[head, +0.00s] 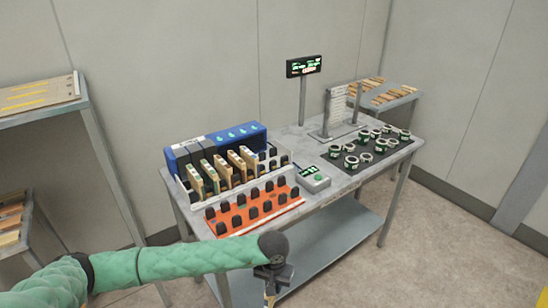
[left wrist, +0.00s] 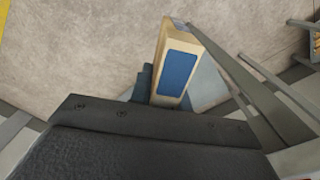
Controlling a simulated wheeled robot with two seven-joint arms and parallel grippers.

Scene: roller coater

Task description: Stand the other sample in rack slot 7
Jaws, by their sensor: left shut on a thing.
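My left gripper (head: 270,284) is at the bottom of the head view, in front of the table and pointing down. It is shut on a sample, a pale wooden block with a blue face (left wrist: 178,73), which fills the middle of the left wrist view. In the head view only a small bit of the sample (head: 270,298) shows below the jaws. On the table, several upright wooden samples (head: 237,163) stand in a white rack with black posts. An orange rack (head: 287,204) with black posts lies in front of it. Slot numbers are too small to read. My right gripper is not in view.
The table (head: 322,205) has a lower shelf (head: 315,250). A blue unit (head: 238,133) stands behind the racks. A small green-lit device (head: 315,180), a dark mat (head: 350,163) with several round jars and a display on a post (head: 304,66) are to the right.

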